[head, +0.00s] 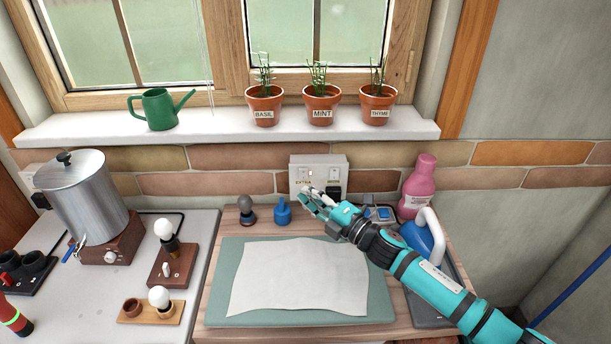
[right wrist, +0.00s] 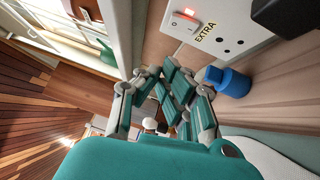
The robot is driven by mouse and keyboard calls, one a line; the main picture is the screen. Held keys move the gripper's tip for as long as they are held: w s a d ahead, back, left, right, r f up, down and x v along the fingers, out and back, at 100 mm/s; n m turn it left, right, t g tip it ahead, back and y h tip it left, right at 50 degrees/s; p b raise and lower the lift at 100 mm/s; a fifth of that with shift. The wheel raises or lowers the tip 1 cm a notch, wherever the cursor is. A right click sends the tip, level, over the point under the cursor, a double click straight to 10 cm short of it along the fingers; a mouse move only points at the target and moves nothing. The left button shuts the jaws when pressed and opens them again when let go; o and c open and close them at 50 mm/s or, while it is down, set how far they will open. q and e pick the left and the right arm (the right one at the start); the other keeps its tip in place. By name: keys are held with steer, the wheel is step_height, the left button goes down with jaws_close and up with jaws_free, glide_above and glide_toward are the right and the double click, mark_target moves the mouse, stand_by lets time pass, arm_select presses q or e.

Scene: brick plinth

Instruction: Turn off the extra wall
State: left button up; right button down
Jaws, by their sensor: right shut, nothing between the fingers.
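The white double wall socket (head: 318,160) is on the brick strip below the window sill. Its left half carries the label EXTRA, and a black plug (head: 334,192) sits in the right half. In the right wrist view the EXTRA rocker switch (right wrist: 183,21) is close, with a red light glowing beside it. The EXTRA socket holes show no plug in them. My right gripper (head: 309,198) is shut and empty, just in front of the lower part of the socket; its fingers (right wrist: 168,95) appear apart from the switch in the wrist view. My left gripper is out of view.
A blue bottle-like object (head: 283,211) and a dark knob-like object (head: 246,209) stand below the socket. A pink bottle (head: 418,184) stands right. Plant pots (head: 322,104) line the sill (head: 220,127). White paper (head: 298,280) lies on a green mat (head: 222,300).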

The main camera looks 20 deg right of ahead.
mark_target(303, 174)
steer(key=shift+w+d+r+p, duration=0.15)
steer(key=shift+w+p, duration=0.15)
steer(key=shift+w, duration=0.95)
steer(key=shift+w+d+r+p, duration=0.1)
steer(key=shift+w+p, duration=0.15)
steer(key=shift+w, duration=1)
steer(key=shift+w+d+r, duration=0.15)
steer(key=shift+w+r, duration=0.15)
steer(key=shift+s, duration=0.1)
